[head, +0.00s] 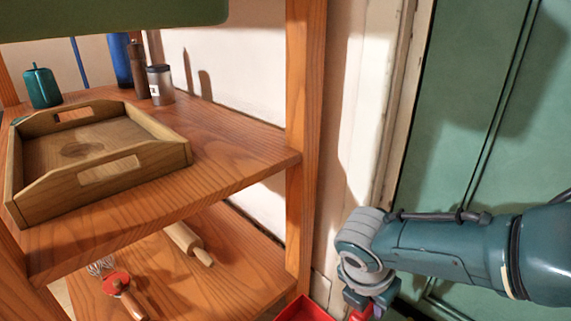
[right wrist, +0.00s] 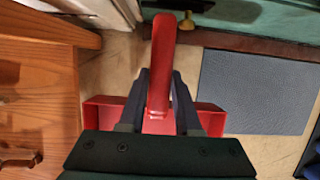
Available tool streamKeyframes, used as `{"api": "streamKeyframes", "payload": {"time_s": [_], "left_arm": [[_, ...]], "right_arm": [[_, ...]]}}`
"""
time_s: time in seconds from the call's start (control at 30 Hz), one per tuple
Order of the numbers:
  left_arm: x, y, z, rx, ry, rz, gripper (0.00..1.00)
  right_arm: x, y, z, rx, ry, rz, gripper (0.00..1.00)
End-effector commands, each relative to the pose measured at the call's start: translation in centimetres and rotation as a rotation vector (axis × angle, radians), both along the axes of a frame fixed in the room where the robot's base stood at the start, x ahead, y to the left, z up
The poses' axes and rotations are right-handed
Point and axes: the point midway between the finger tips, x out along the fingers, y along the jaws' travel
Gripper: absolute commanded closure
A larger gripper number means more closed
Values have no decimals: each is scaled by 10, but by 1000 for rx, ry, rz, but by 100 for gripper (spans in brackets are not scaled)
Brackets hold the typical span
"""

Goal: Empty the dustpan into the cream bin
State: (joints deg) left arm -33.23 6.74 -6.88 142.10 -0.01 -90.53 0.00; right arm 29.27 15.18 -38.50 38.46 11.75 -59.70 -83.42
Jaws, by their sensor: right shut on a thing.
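The red dustpan (right wrist: 102,116) is in the right wrist view, with its upright red handle (right wrist: 163,45) between my fingers. My right gripper (right wrist: 158,92) is shut on this handle. The fingers and gripper body hide much of the pan, so I cannot tell what lies in it. In the head view, a corner of the dustpan (head: 304,310) shows at the bottom edge, left of my right gripper (head: 366,306), which is partly cut off. The cream bin is not visible in either view. My left gripper is not in view.
A wooden shelf unit (head: 306,130) stands at the left, close to the dustpan. It holds a wooden tray (head: 160,158), a teal jar (head: 42,88), a rolling pin (head: 188,242) and a whisk (head: 102,267). A green door (head: 480,120) is behind. A grey mat (right wrist: 255,90) lies on the floor.

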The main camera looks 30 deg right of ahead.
Motion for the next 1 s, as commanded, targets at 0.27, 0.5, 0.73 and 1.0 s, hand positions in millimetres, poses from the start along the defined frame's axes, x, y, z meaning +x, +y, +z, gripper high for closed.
{"api": "streamKeyframes", "payload": {"time_s": [0.27,0.5,0.73,1.0], "left_arm": [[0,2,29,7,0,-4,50],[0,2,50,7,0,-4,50],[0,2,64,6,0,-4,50],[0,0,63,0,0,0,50]], "right_arm": [[1,-1,30,37,9,-2,100],[1,-1,51,70,19,-2,100],[1,0,66,96,27,-1,100],[1,0,66,101,27,0,100]]}}
